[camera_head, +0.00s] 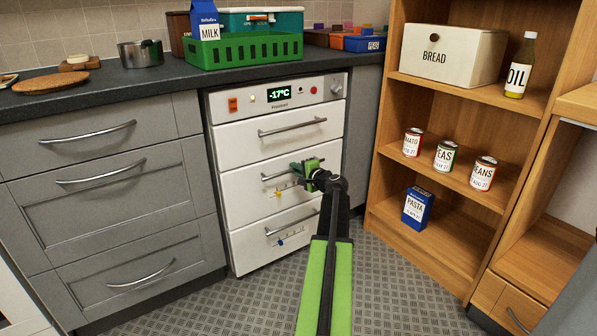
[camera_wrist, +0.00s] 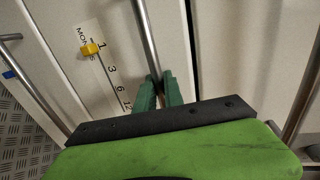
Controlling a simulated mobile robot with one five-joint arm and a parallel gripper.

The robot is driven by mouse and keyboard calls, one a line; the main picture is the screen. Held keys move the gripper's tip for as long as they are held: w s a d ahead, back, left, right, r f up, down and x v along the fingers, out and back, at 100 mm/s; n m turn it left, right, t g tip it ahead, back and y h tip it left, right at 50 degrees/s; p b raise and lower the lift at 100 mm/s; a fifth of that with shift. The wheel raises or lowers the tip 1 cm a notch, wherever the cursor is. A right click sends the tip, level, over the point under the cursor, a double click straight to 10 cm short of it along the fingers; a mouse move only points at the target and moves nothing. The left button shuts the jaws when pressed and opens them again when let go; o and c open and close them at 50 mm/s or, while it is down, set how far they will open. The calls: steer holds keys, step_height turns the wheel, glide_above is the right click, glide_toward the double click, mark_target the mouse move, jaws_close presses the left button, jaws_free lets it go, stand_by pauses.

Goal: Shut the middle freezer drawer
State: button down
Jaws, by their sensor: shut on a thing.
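The white freezer (camera_head: 285,120) stands under the counter with three drawers. The middle freezer drawer (camera_head: 243,200) has a metal bar handle and a month scale with a yellow slider. Its front looks about level with the drawers above and below; a small gap cannot be ruled out. My gripper (camera_head: 303,170) reaches this handle from the front. In the wrist view its green fingers (camera_wrist: 158,92) are shut on the middle drawer's handle (camera_wrist: 146,40). The yellow slider (camera_wrist: 90,49) shows left of the handle there.
The top drawer (camera_head: 235,138) and bottom drawer (camera_head: 245,248) each have a bar handle. Grey cabinet drawers (camera_head: 105,215) stand left, a wooden shelf (camera_head: 440,230) with cans right. The patterned floor (camera_head: 390,290) is clear in front.

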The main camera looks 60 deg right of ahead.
steer(key=shift+w, duration=0.15)
steer(key=c, duration=1.5)
jaws_free()
steer(key=shift+o, duration=0.2)
steer(key=p+v, duration=0.3)
steer(key=v, duration=1.4)
steer(key=shift+s, duration=0.2)
steer(key=shift+r, duration=0.1)
